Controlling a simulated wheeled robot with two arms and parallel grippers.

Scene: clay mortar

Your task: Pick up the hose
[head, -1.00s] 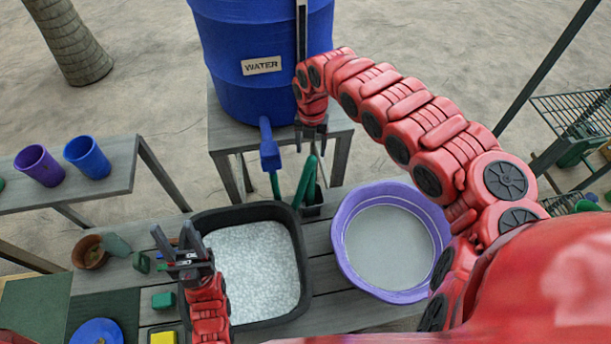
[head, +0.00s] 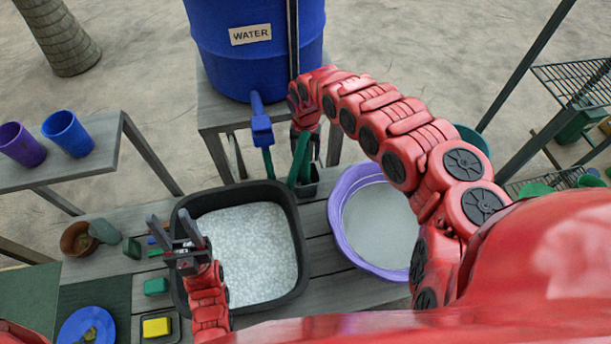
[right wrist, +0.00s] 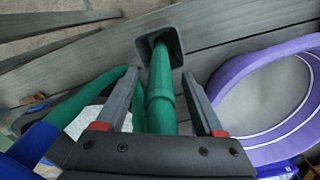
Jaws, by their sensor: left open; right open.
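The green hose (head: 299,158) hangs below the blue tap of the water barrel, and one end stands in a small dark square holder (head: 306,186). In the right wrist view the hose (right wrist: 160,85) runs between the two fingers of my right gripper (right wrist: 163,78), its end in the holder (right wrist: 170,40). My right gripper (head: 308,155) is open around the hose, with a gap visible on both sides. My left gripper (head: 182,232) is open and empty over the left edge of the black tray.
The blue barrel (head: 255,60) with its tap (head: 261,122) stands behind. The black tray (head: 290,290) of pale granules and the purple basin (head: 345,255) flank the holder. Blue and purple cups (head: 66,133) stand on the left table.

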